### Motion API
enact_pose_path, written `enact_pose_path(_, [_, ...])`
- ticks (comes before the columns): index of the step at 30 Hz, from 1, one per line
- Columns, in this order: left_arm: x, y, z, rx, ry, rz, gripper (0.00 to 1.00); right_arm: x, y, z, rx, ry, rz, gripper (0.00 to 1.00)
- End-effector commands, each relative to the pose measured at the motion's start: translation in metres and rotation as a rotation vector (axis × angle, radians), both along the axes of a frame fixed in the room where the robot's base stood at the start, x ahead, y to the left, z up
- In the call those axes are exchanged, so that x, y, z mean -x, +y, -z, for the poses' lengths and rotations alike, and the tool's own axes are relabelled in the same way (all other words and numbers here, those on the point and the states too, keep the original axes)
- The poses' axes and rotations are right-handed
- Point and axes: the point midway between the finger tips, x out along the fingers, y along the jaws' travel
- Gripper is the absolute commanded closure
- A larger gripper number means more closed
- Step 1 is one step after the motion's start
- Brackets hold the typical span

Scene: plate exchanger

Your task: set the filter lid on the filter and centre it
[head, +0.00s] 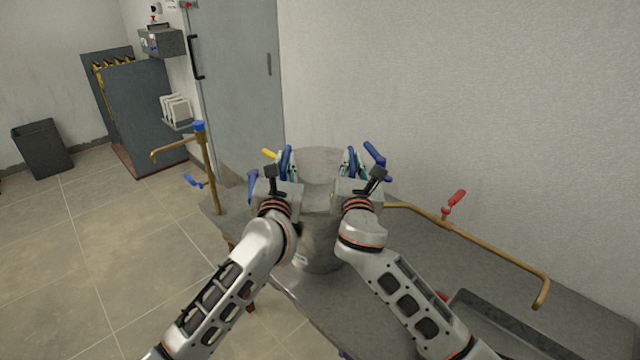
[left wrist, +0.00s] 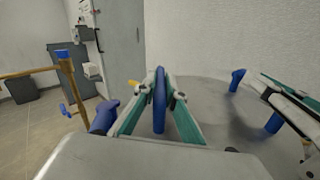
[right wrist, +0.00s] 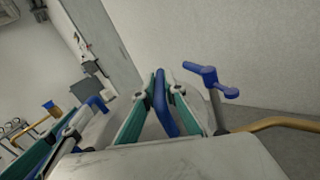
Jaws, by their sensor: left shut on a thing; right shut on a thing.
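The filter lid (head: 320,165) is a round grey metal disc with two upright blue handles. My left gripper (head: 287,163) is shut on the left handle (left wrist: 160,102), which stands between its fingers in the left wrist view. My right gripper (head: 350,163) is shut on the right handle (right wrist: 163,105). The filter (head: 320,245) is a grey metal cylinder below the lid, partly hidden by my arms. The lid is over the filter and looks roughly level. The seam between them is hidden, so I cannot tell whether they touch or how well they are centred.
Blue levers (head: 374,153) stick out beside the filter. A brass pipe with a red valve handle (head: 456,198) runs right along the grey table (head: 400,300). A brass pipe with a blue top (head: 199,126) stands at the left. A wall is close behind; the left floor is open.

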Motion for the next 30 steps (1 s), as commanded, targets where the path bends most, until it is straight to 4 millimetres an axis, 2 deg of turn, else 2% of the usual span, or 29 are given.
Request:
enact_pose_path(4, [0.0, 0.0, 0.007, 0.003, 0.001, -0.001, 1.0, 0.0, 0.0, 0.006, 0.001, -0.001, -0.001, 1.0])
enact_pose_path(5, [0.0, 0.001, 0.01, 0.003, 0.005, -0.002, 0.84, 0.0, 0.0, 0.008, 0.001, 0.003, -0.001, 0.84])
enact_pose_path(6, [0.0, 0.001, 0.009, 0.003, 0.005, -0.002, 0.74, 0.0, 0.0, 0.008, 0.0, 0.003, -0.001, 0.74])
enact_pose_path(7, [0.0, 0.001, 0.009, 0.003, 0.005, -0.002, 0.73, 0.0, 0.0, 0.008, 0.001, 0.003, -0.001, 0.73])
enact_pose_path(23, [0.001, 0.0, 0.009, 0.002, 0.004, -0.001, 0.73, 0.0, 0.0, 0.008, 0.001, 0.003, -0.001, 0.73])
enact_pose_path(26, [0.006, 0.0, 0.009, 0.002, 0.004, 0.0, 0.73, 0.0, 0.0, 0.008, 0.001, 0.003, -0.001, 0.73])
enact_pose_path(30, [0.026, 0.001, 0.011, 0.004, 0.005, 0.001, 0.73, 0.0, 0.0, 0.008, 0.001, 0.003, -0.001, 0.73])
